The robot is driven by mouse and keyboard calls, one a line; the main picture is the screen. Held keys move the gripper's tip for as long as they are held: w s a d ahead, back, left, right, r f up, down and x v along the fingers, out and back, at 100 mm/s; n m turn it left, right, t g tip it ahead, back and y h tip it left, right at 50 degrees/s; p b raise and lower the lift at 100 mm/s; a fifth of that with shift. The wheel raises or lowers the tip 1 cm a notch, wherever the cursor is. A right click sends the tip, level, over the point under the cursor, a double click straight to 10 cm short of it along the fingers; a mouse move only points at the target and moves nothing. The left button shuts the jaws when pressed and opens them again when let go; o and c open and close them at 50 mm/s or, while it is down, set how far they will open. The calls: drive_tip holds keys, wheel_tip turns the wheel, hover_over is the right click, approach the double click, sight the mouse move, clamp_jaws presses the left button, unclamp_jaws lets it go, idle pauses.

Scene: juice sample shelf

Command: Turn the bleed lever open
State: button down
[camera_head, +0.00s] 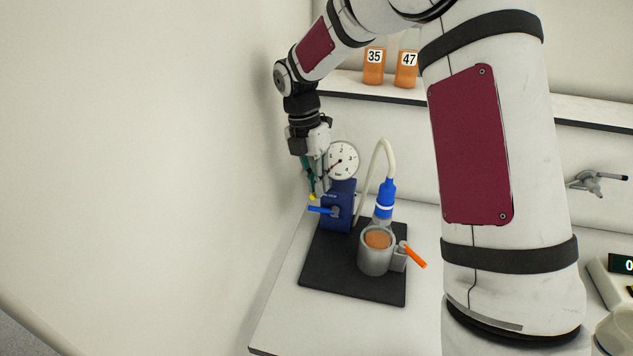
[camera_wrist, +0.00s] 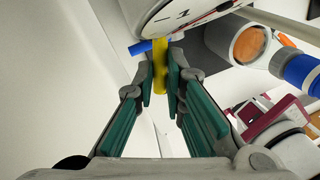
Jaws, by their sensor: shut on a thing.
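A dark blue block (camera_head: 339,206) with a round dial gauge (camera_head: 343,160) above it stands on a black base plate (camera_head: 326,276). A blue lever (camera_head: 321,210) sticks out to the left from the block's front. A yellow lever (camera_wrist: 160,72) is between my fingertips in the wrist view; only its tip (camera_head: 312,197) shows in the head view. My gripper (camera_wrist: 161,68) is shut on it, at the left of the block and below the gauge. The blue lever (camera_wrist: 140,47) shows just beyond the fingertips. No label tells which lever is the bleed lever.
A grey cup (camera_head: 376,256) with orange contents and an orange handle (camera_head: 415,257) stands on the plate. A pale hose loops to a blue-and-white fitting (camera_head: 385,199). A wall is close on the left. Bottles marked 35 (camera_head: 374,67) and 47 (camera_head: 406,70) stand on the shelf.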

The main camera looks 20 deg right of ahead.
drive_tip(key=c, duration=1.7)
unclamp_jaws()
drive_tip(key=shift+o, duration=0.2)
drive_tip(key=shift+r, duration=0.1)
wheel_tip(320, 180, up, 12)
drive_tip(key=w+a, duration=0.1)
drive_tip(key=w, duration=0.1)
drive_tip(key=shift+a+f, duration=0.2)
